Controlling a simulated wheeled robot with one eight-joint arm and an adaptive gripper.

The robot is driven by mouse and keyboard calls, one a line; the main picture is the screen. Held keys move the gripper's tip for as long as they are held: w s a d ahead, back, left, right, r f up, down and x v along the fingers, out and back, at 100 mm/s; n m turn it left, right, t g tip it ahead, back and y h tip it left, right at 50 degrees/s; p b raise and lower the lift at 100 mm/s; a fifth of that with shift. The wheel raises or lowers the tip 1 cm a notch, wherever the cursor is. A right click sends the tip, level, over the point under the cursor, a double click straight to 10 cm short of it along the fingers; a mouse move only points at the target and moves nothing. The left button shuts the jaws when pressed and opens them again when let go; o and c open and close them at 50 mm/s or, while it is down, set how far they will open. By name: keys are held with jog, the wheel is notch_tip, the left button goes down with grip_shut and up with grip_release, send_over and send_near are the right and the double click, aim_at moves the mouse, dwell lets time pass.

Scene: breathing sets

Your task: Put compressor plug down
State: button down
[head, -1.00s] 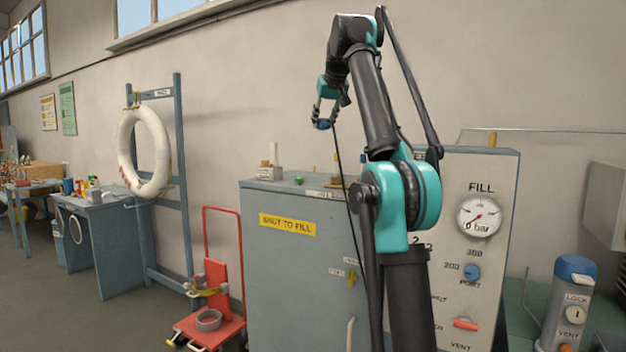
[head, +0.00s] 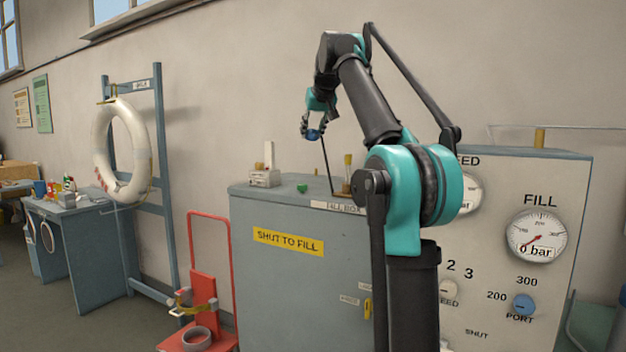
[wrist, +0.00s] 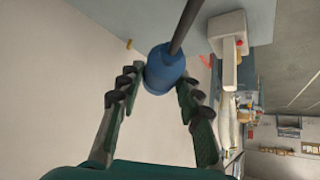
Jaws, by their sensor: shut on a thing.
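The blue compressor plug (wrist: 165,70) is between the fingers of my gripper (wrist: 160,88) in the wrist view, with a dark cord or rod running up from it. In the head view my gripper (head: 313,128) is shut on the blue plug (head: 314,134), held in the air above the grey fill box (head: 290,205). A thin dark line hangs from the plug to the box top near a wooden-based fitting (head: 347,175), partly hidden by my arm.
The gauge panel (head: 520,200) is to the right. A red trolley (head: 205,300) and a lifebuoy stand (head: 160,180) are left. Bare box top lies between the small items.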

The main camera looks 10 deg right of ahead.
notch_tip(320, 180, down, 15)
jog(key=shift+s+f, duration=0.1)
jog(key=shift+f, duration=0.05)
dwell(0.4)
jog(key=c, duration=1)
grip_release()
jog(key=shift+f, duration=0.1)
